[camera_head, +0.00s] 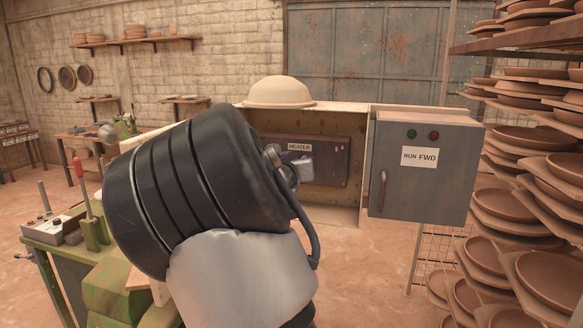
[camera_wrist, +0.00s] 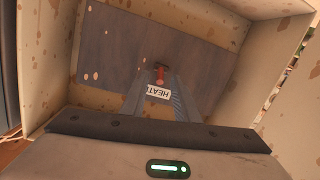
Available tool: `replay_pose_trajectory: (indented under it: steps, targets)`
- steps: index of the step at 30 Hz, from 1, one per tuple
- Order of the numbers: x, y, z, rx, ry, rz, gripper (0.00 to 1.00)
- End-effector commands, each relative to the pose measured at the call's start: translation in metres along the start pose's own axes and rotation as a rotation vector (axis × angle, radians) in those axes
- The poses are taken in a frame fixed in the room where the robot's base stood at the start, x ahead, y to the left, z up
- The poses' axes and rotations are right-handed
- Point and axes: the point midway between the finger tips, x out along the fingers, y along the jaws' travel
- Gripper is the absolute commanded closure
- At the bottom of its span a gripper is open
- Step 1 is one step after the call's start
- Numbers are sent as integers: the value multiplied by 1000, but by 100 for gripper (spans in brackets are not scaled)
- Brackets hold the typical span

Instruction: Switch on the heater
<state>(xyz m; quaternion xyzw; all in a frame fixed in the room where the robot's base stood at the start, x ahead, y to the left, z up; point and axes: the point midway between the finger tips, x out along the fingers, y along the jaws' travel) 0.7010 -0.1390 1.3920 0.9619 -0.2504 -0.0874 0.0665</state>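The heater panel (camera_head: 331,170) is a dark plate inside an open, beige, rust-spotted cabinet (camera_head: 357,120). A white HEATER label (camera_head: 299,147) is on it. In the wrist view the panel (camera_wrist: 110,50) fills the cabinet's back, and the label (camera_wrist: 157,92) shows partly, upside down, between my fingers. A small red switch lever (camera_wrist: 159,79) stands just beyond the label. My gripper (camera_wrist: 160,87) reaches into the cabinet, its fingers apart on either side of the label and lever. I cannot tell whether they touch the lever. In the head view my arm hides part of the panel and the lever.
A pale dome (camera_head: 279,92) sits on top of the cabinet. Racks of clay plates (camera_head: 540,180) stand far right. A green bench (camera_head: 60,235) is left.

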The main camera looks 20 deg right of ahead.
Motion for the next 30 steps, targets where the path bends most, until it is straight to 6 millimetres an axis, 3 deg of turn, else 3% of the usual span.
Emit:
replay_pose_trajectory:
  steps: [9,15,21,30]
  targets:
    - [-60,-3,0,4,-1,-7,72]
    - [-89,-2,1,4,-2,-7,72]
    - [-104,-1,0,2,0,-4,72]
    - [-109,0,1,0,-1,-1,72]
